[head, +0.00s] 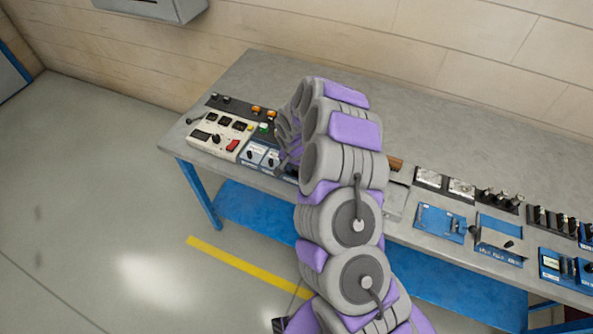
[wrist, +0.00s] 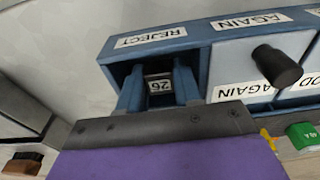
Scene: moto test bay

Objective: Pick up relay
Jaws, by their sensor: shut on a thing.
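The relay (wrist: 159,85) is a small dark block with a white number label, seen in the wrist view. My gripper (wrist: 158,76) is shut on it, with one blue finger on each side. The fingers and relay are at the open mouth of the REJECT compartment of a blue box (wrist: 150,42). I cannot tell how deep the relay sits or whether it touches the compartment floor. In the head view my own arm hides the gripper and the relay.
Beside REJECT is a grey AGAIN drawer (wrist: 235,65) with a black knob (wrist: 276,66). A cream control panel (head: 222,135) stands at the left of the workbench (head: 262,75). Several blue and metal fixtures line the front edge at right. The bench's back is clear.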

